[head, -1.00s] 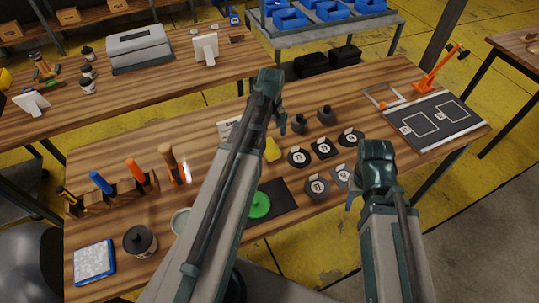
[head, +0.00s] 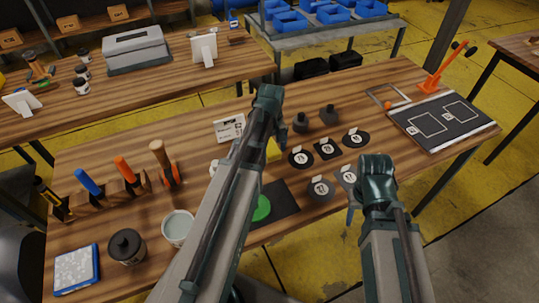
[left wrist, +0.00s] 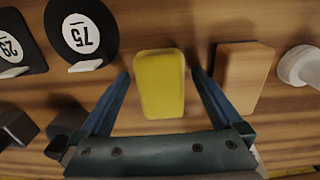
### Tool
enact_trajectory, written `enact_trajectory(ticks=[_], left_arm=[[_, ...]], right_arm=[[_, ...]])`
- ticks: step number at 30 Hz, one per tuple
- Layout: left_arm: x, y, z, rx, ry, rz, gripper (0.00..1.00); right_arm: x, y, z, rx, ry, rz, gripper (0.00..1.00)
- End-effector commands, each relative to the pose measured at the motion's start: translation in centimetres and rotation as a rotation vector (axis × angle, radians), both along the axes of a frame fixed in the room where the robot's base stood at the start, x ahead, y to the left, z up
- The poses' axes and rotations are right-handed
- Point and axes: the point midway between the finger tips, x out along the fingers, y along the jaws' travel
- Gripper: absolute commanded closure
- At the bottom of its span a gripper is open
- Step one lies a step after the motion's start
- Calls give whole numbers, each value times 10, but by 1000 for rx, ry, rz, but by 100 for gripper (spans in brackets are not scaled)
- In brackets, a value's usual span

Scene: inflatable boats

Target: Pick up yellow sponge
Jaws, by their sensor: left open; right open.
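The yellow sponge (head: 273,149) lies on the wooden table, partly hidden behind my left arm in the head view. In the left wrist view the sponge (left wrist: 160,85) sits between the two open fingers of my left gripper (left wrist: 160,77), with a gap on each side. In the head view my left gripper (head: 277,130) is above the table by the sponge, its fingers mostly hidden. My right gripper (head: 352,214) is near the table's front edge, away from the sponge, and holds nothing that I can see.
A wooden block (left wrist: 243,76) lies close beside the right finger in the left wrist view. Black numbered discs (head: 301,157) and dark weights (head: 329,115) are near the sponge. A green disc (head: 261,209) on a dark mat and a tool rack (head: 122,190) are nearer.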

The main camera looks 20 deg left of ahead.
Motion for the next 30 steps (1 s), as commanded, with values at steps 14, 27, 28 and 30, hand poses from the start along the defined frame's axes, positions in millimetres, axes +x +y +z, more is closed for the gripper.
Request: enact_trajectory(ticks=[14, 27, 28, 30], left_arm=[[0, 0, -2, 0, 0, 0, 38], [0, 0, -2, 0, 0, 0, 84], [0, 0, -2, 0, 0, 0, 84], [0, 0, -1, 0, 0, 0, 84]], right_arm=[[0, 0, -2, 0, 0, 0, 50], [0, 0, -2, 0, 0, 0, 50], [0, 0, -2, 0, 0, 0, 50], [0, 0, -1, 0, 0, 0, 50]])
